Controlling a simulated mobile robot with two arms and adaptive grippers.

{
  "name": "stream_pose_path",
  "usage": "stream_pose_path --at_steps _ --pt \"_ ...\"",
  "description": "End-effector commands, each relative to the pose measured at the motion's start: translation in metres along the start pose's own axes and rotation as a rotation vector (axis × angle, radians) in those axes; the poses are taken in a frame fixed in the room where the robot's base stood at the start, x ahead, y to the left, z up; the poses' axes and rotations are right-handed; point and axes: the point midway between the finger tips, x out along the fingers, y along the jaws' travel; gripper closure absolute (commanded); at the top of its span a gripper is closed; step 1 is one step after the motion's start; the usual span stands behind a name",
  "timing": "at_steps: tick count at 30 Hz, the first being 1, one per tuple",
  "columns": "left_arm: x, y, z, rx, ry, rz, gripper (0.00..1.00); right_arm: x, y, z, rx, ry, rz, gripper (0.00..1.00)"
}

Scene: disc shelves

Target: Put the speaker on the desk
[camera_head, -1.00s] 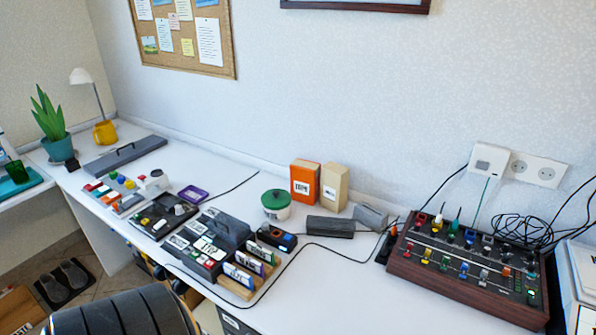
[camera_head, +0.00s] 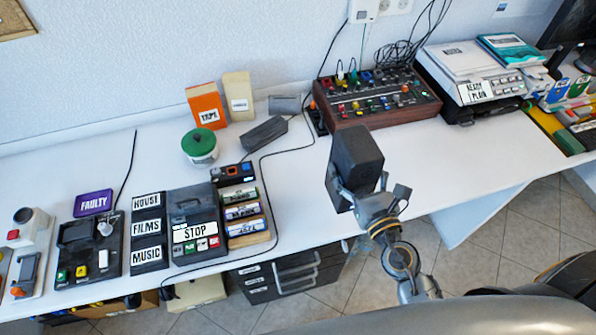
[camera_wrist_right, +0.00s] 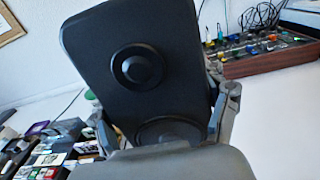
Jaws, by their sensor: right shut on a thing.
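The speaker (camera_head: 352,160) is a dark grey box held upright at the front edge of the white desk (camera_head: 310,215). My right gripper (camera_head: 362,197) is shut on its lower part. In the right wrist view the speaker (camera_wrist_right: 140,65) shows its front with two round cones, between the fingers of my right gripper (camera_wrist_right: 160,125). I cannot tell whether its base touches the desk. My left gripper is not in view.
A mixer (camera_head: 370,95) with coloured knobs stands behind the speaker, with a printer (camera_head: 470,80) to its right. A green-lidded pot (camera_head: 199,147), a STOP device (camera_head: 195,225) and labelled boxes fill the left. The desk between is mostly clear.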

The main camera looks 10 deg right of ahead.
Motion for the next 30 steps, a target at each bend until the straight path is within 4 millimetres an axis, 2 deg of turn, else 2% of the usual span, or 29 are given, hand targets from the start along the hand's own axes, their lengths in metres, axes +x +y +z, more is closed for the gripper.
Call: stream_pose_path --at_steps 1,5,8,11,20,21,24,30 --pt "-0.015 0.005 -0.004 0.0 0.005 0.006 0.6 0.011 -0.01 0.012 -0.005 -0.005 -0.003 0.82" --pt "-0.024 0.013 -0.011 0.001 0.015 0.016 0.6 0.027 -0.028 0.013 -0.006 -0.002 -0.013 0.82" --pt "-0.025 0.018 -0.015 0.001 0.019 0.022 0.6 0.036 -0.032 0.01 -0.002 -0.001 -0.018 0.82" --pt "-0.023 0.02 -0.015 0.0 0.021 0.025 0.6 0.05 -0.024 0.002 0.0 -0.002 -0.019 0.82" --pt "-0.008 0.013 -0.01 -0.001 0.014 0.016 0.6 0.107 0.017 -0.031 0.001 -0.002 -0.017 0.82" --pt "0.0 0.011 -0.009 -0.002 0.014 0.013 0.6 0.112 0.021 -0.042 -0.001 0.0 -0.018 0.82" --pt "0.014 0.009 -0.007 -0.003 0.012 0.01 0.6 0.124 0.029 -0.061 -0.004 0.0 -0.017 0.82" --pt "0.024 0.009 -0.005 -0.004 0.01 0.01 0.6 0.138 0.039 -0.079 -0.001 -0.001 -0.019 0.82"
